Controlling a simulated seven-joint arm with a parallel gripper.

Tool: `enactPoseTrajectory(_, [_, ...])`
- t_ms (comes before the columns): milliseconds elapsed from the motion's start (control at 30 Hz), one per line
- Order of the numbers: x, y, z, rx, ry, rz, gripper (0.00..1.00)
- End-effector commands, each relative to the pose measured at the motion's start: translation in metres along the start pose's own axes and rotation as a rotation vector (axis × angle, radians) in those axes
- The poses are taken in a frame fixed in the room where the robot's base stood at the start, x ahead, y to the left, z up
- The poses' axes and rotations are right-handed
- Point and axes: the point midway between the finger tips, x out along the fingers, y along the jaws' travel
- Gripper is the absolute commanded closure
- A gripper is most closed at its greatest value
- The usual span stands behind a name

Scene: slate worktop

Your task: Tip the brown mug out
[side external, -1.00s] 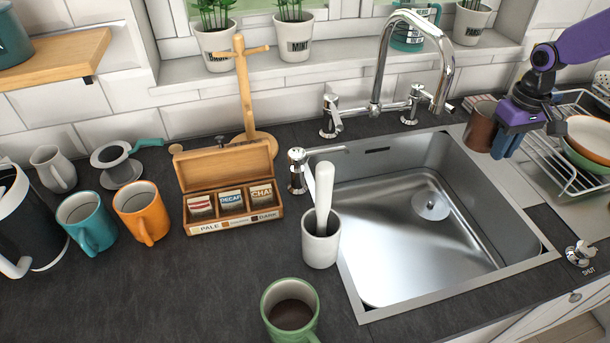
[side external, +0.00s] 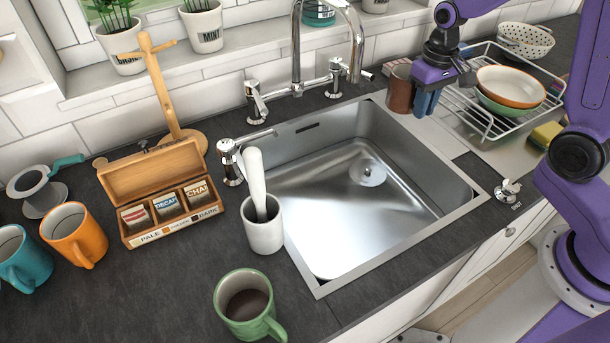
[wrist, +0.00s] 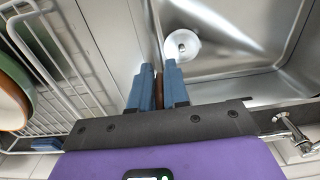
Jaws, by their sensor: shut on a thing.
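The brown mug (side external: 400,90) is at the back right corner of the sink (side external: 330,283) in the side external view. It looks upright; its contents are hidden, and I cannot tell whether its base touches the rim. My gripper (side external: 424,102) is shut on the mug from the right, with its blue fingers pointing down. In the wrist view, a brown sliver of the mug (wrist: 159,90) shows between the fingers (wrist: 158,92). The sink basin is empty, with a round drain (side external: 368,173).
A chrome tap (side external: 357,50) arches behind the sink, left of the mug. A wire dish rack (side external: 490,128) with bowls (side external: 510,86) stands close on the right. A white pot with a pestle (side external: 263,228) and a green mug (side external: 244,312) of dark liquid stand left of the sink.

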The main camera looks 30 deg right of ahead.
Motion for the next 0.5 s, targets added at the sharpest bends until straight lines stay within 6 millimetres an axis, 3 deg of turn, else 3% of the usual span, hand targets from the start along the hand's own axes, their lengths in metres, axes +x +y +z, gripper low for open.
enactPoseTrajectory(133, [0.002, -0.010, 0.002, -0.023, 0.001, 0.000, 1.00])
enactPoseTrajectory(233, [0.006, -0.027, 0.007, -0.065, 0.001, -0.001, 1.00])
enactPoseTrajectory(500, [0.024, -0.101, 0.039, -0.254, 0.001, -0.005, 1.00])
